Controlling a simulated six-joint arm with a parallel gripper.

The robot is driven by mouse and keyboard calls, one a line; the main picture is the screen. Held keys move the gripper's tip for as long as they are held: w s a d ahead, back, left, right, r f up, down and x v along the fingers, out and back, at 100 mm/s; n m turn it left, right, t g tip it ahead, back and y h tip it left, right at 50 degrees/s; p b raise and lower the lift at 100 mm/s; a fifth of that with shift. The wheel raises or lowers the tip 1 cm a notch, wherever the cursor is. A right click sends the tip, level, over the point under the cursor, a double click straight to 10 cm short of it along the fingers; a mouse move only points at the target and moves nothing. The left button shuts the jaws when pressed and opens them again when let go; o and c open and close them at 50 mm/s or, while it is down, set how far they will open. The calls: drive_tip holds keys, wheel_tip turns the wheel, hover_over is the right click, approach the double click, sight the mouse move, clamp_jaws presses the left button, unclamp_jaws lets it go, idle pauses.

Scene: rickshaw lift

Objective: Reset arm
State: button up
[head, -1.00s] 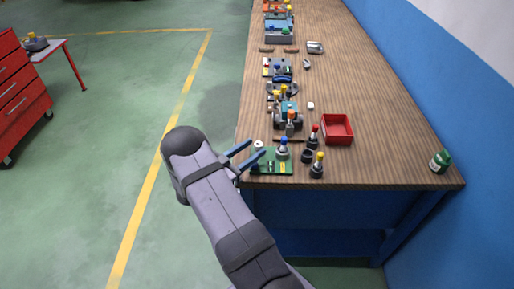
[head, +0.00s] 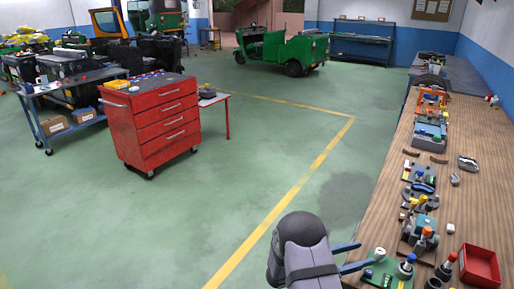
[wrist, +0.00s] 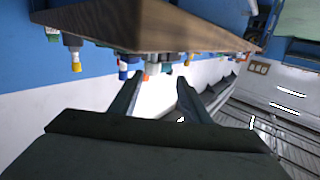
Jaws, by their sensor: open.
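My gripper (head: 358,256) is at the bottom of the head view, by the left edge of the wooden workbench (head: 475,192). Its two blue-grey fingers point right and stand apart with nothing between them. In the wrist view, my gripper (wrist: 157,92) also shows open and empty, with the bench edge and several small parts beyond the fingertips. A green board (head: 394,277) with a blue-topped part (head: 406,267) lies near the fingertips in the head view. I cannot tell the exact gap between them.
A red tray (head: 481,266) and several small assemblies stand along the bench. A red tool cabinet (head: 157,125) stands at the left, and a green rickshaw (head: 285,50) stands at the back. The green floor between them is clear.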

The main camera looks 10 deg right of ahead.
drive_tip(key=w+a+r+n+t+y+p, duration=0.1)
drive_tip(key=w+a+r+n+t+y, duration=0.1)
drive_tip(key=w+a+n+t+y, duration=0.8)
drive_tip(key=s+a+n+g+y+p, duration=0.1)
drive_tip(key=s+a+n+g+y, duration=0.2)
drive_tip(key=a+y, duration=0.75)
drive_tip(key=s+a+r+n+g+h, duration=0.1)
drive_tip(key=s+a+g, duration=0.15)
drive_tip(key=s, duration=0.65)
drive_tip(key=s+a+n+g+h+p, duration=0.1)
drive_tip(key=s+a+n+g, duration=0.15)
drive_tip(key=s, duration=0.55)
drive_tip(key=s+a+r+n+g+h, duration=0.1)
drive_tip(key=s+a+g, duration=0.15)
drive_tip(key=s, duration=0.65)
wheel_tip(320, 180, down, 32)
drive_tip(key=b, duration=3.2)
drive_tip(key=shift+w+d, duration=0.25)
drive_tip(key=shift+d, duration=0.2)
